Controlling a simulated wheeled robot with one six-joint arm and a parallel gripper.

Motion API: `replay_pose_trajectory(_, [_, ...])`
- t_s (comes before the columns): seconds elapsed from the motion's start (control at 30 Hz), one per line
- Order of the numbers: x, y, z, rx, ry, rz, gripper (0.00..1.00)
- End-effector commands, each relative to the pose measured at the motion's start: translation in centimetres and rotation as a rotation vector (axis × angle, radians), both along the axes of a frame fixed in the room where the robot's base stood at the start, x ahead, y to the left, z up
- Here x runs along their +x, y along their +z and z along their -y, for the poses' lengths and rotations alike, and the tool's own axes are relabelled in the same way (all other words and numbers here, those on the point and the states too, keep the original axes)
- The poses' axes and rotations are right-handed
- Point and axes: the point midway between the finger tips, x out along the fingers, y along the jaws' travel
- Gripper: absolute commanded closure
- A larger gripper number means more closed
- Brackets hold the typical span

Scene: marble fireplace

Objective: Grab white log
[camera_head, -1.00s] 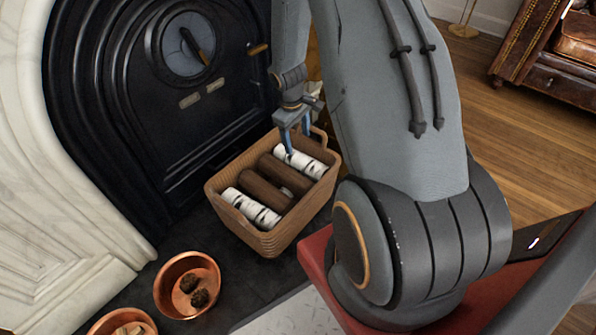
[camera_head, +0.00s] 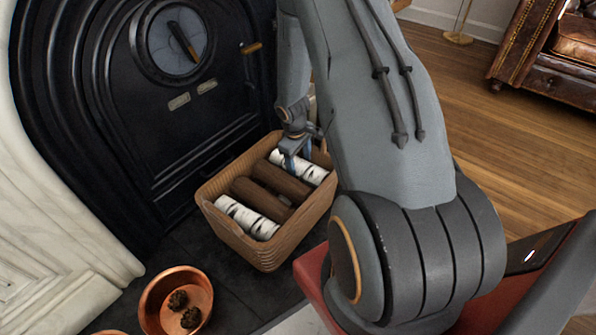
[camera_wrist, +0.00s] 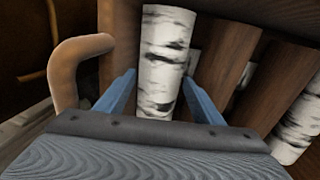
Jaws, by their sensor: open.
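A white birch log (camera_head: 302,167) with dark marks lies at the far right side of the wicker basket (camera_head: 268,250). My gripper (camera_head: 296,172) is down at this log. In the wrist view the same white log (camera_wrist: 164,60) lies between the two blue fingers of my gripper (camera_wrist: 160,98), one on each side. The fingers are apart and not closed on it. A second white log (camera_head: 247,217) lies at the near left side of the basket and shows at the right in the wrist view (camera_wrist: 297,132).
Brown logs (camera_head: 262,195) lie between the white ones. The basket handle (camera_wrist: 75,62) curves up left of my gripper. The black fireplace door (camera_head: 190,110) stands behind the basket. A copper bowl (camera_head: 176,300) with pine cones sits in front.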

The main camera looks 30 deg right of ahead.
Motion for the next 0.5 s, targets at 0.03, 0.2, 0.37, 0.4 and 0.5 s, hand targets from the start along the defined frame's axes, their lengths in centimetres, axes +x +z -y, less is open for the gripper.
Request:
replay_pose_trajectory(0.03, [0.0, -1.05, 0.02, 0.001, 0.0, -0.003, 0.37])
replay_pose_trajectory(0.2, [0.06, -1.48, 0.14, 0.001, 0.001, -0.001, 0.37])
replay_pose_trajectory(0.37, [0.06, -1.36, 0.15, 0.0, 0.001, 0.001, 0.42])
replay_pose_trajectory(0.4, [0.06, -1.36, 0.15, 0.0, 0.001, 0.001, 0.48])
replay_pose_trajectory(0.5, [0.06, -1.36, 0.15, 0.0, 0.0, 0.001, 0.65])
